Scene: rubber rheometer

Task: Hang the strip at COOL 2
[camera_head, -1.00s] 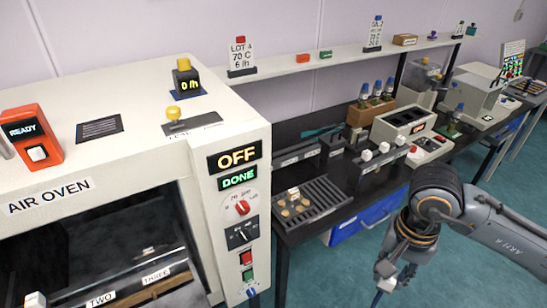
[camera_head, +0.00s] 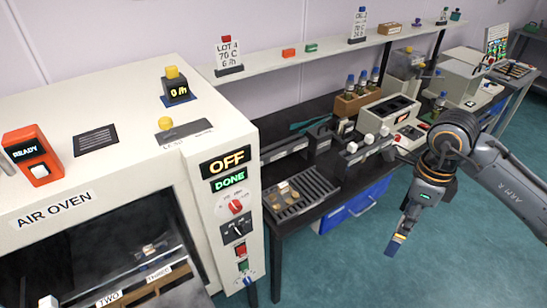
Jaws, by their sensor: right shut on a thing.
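My right gripper (camera_head: 403,231) hangs over the open floor, right of the bench's blue drawer, pointing down. It is shut on a small piece with a blue end (camera_head: 395,244); I cannot tell from its shape whether this is the strip. A rack with white knobs (camera_head: 352,147) stands on the dark bench, up and left of the gripper and apart from it. Its labels are too small to read, so I cannot pick out COOL 2. My left gripper is out of view.
The air oven (camera_head: 120,190) fills the left, its front open, its display reading OFF and DONE. A slotted tray (camera_head: 312,184) lies at the bench's near end. A wooden rack of bottles (camera_head: 350,104) and a shelf (camera_head: 300,62) are behind. The floor (camera_head: 350,265) is clear.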

